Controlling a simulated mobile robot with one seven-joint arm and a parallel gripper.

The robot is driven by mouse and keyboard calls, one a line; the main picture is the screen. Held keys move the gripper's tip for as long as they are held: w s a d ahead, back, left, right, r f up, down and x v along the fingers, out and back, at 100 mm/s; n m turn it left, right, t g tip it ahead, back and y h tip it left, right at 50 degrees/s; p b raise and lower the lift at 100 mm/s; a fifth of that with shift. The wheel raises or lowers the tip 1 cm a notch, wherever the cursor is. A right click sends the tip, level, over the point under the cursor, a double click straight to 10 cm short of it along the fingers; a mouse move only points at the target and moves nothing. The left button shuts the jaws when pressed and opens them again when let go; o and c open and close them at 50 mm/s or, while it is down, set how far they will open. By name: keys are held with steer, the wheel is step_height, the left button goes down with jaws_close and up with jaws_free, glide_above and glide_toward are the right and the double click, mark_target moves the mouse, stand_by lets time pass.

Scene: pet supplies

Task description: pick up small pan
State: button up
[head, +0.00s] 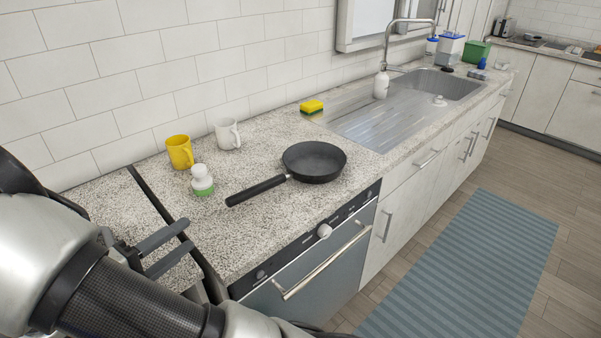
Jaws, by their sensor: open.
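The small pan (314,161) is dark and round and rests on the speckled countertop (262,228), above the oven front. Its long black handle (256,190) points toward the lower left of the head view. My gripper (188,242) is at the lower left, open and empty. It is apart from the pan, left of and below the handle's end. Part of the gripper is hidden behind my arm.
A yellow sponge (311,106) lies behind the pan. The sink (440,84) is farther right. The counter in front of the handle is clear.

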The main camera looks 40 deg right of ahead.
steer(key=b, duration=0.1)
glide_toward(230, 205)
steer(key=x, duration=0.5)
steer(key=shift+w+d, duration=0.1)
steer(key=shift+d, duration=0.05)
steer(key=b+x, duration=0.1)
steer(key=x, duration=0.4)
steer(key=shift+d+f+b, duration=0.1)
steer(key=shift+f+b, duration=0.1)
steer(key=shift+b, duration=0.1)
steer(key=shift+r, duration=0.1)
jaws_close()
